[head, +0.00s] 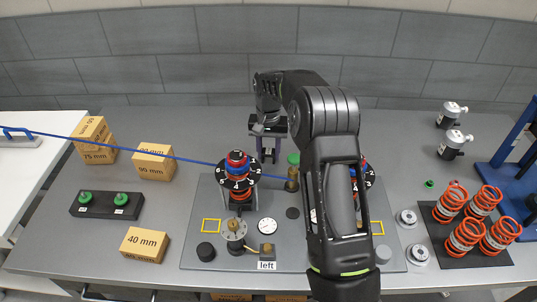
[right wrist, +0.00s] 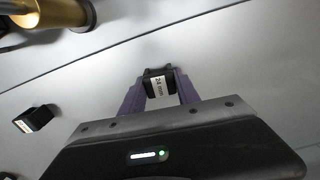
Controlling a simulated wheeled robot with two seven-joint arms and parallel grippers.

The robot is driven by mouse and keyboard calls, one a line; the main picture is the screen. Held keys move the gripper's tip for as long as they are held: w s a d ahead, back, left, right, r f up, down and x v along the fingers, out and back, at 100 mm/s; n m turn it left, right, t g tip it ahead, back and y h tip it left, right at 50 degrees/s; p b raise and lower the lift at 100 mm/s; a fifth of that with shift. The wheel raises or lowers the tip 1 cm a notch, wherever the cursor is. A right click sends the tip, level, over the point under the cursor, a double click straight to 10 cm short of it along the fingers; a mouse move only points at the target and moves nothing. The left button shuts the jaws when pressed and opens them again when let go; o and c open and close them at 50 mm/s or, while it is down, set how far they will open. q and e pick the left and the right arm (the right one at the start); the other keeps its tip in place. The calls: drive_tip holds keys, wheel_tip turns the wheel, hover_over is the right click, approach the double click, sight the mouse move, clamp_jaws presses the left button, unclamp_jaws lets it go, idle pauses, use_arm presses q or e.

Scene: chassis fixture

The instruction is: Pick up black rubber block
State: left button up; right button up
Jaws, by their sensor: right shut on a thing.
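A small black rubber block (right wrist: 158,84) with a white label reading about "24 mm" sits between the two purple fingers of my right gripper (right wrist: 160,92) in the right wrist view. The gripper is shut on it. In the head view my right gripper (head: 267,150) points down at the back of the grey fixture plate, behind the numbered stack; the block is too small to make out there. A second black block (right wrist: 36,118) with a white label lies to the left in the right wrist view. My left gripper is not in view.
Cardboard boxes (head: 153,163) are on the left, orange springs (head: 468,234) on a black mat at the right. The table's back strip is mostly clear.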

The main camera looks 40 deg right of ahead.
sight(269, 151)
clamp_jaws()
drive_tip(key=shift+r, duration=0.25)
wheel_tip(269, 151, up, 9)
drive_tip(key=shift+r+b, duration=0.1)
drive_tip(key=shift+b, duration=0.85)
drive_tip(key=shift+r, duration=0.15)
drive_tip(key=shift+r, duration=0.1)
